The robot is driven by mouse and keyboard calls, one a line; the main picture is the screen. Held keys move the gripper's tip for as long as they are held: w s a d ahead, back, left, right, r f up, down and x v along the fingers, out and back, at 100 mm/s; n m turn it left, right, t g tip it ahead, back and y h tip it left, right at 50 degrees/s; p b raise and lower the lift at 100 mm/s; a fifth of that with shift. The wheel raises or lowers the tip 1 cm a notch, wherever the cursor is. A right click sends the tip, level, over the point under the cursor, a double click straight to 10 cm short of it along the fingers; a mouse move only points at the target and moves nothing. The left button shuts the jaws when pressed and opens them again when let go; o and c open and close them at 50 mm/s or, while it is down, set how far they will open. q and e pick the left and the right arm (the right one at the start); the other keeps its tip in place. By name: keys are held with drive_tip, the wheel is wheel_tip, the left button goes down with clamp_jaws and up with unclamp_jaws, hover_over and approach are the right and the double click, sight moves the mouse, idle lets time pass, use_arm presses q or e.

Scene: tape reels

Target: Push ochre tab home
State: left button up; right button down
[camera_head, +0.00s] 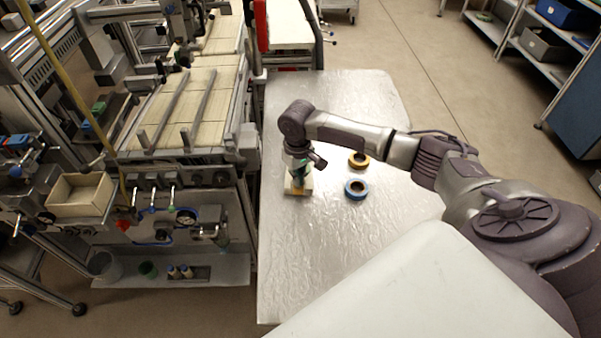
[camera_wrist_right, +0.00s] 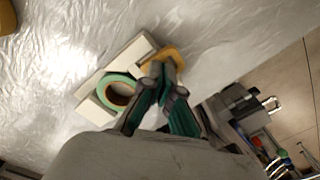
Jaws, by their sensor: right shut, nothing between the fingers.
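The ochre tab (camera_wrist_right: 172,54) shows in the right wrist view at one end of a pale cream holder (camera_wrist_right: 133,50), partly covered by my fingertips. A green tape reel (camera_wrist_right: 104,83) with a brown inner ring lies in the holder between its pale blocks. My right gripper (camera_wrist_right: 166,84) is shut and empty, its fingertips at the tab's near edge; I cannot tell whether they touch it. In the head view my right gripper (camera_head: 299,180) points down over the holder (camera_head: 307,185) and hides much of it. My left gripper is not in view.
A yellow tape reel (camera_head: 359,160) and a blue tape reel (camera_head: 356,189) lie to the right of the holder on the shiny table (camera_head: 300,270). Machinery with a tan bed (camera_head: 205,100) stands left of the table. The table's front part is clear.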

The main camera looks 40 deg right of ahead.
drive_tip(key=shift+f+p, duration=0.1)
drive_tip(key=shift+p, duration=0.75)
idle(2.0)
wheel_tip(320, 180, up, 7)
drive_tip(key=p, duration=0.8)
drive_tip(key=shift+s, duration=0.1)
idle(0.3)
